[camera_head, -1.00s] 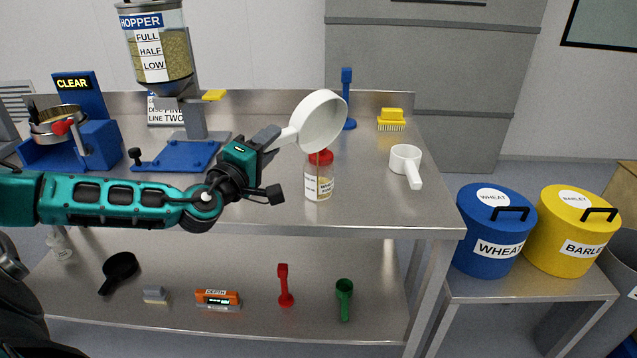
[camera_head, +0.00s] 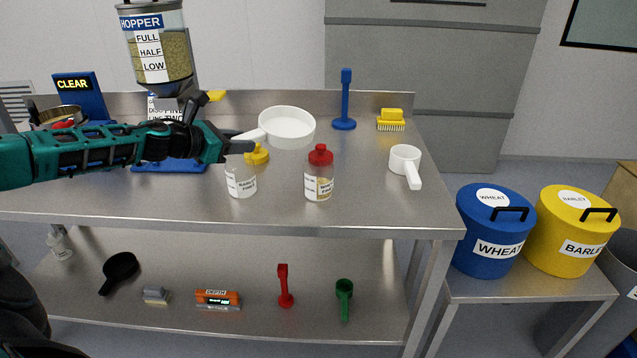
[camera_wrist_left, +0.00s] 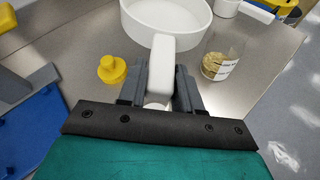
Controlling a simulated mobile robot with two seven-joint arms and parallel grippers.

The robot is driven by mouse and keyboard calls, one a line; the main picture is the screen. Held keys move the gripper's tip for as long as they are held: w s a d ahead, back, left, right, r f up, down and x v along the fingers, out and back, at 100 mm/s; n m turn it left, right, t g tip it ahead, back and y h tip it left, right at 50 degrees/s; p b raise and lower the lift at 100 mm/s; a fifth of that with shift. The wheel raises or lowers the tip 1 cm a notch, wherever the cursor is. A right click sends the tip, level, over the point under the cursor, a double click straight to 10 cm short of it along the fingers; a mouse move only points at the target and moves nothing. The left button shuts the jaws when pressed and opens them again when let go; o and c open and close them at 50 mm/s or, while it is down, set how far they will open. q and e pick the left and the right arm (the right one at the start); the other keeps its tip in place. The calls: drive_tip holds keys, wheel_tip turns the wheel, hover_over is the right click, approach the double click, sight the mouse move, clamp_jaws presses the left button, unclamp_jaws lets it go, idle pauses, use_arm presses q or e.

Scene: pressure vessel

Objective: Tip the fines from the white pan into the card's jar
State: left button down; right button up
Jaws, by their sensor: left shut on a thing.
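My left gripper (camera_head: 242,147) is shut on the handle of the white pan (camera_head: 288,127), which it holds roughly level above the table; the inside looks empty. The pan also shows in the left wrist view (camera_wrist_left: 165,15). A jar with a white label (camera_head: 240,182) stands below the gripper, and a yellow lid (camera_head: 257,155) is behind it. In the wrist view the yellow lid (camera_wrist_left: 112,69) sits left of the handle. A jar with a red lid (camera_head: 319,175) stands at the pan's near right. The card (camera_head: 163,108) is partly hidden by my arm. My right gripper is out of view.
A white scoop (camera_head: 405,163), a yellow brush (camera_head: 391,120) and a blue upright tool (camera_head: 345,105) are on the right half of the table. The hopper (camera_head: 156,50) stands at back left. The table's front right is clear.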

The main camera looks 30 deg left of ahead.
use_arm(q)
drive_tip(key=shift+w+a+r+n+h, duration=0.15)
drive_tip(key=shift+a+r+n+h, duration=0.15)
drive_tip(key=shift+a+r+n, duration=0.25)
drive_tip(key=shift+w+a+r+n+h, duration=0.1)
drive_tip(key=shift+a+r+n+h, duration=0.25)
drive_tip(key=shift+a+r, duration=0.3)
drive_tip(key=shift+f, duration=0.15)
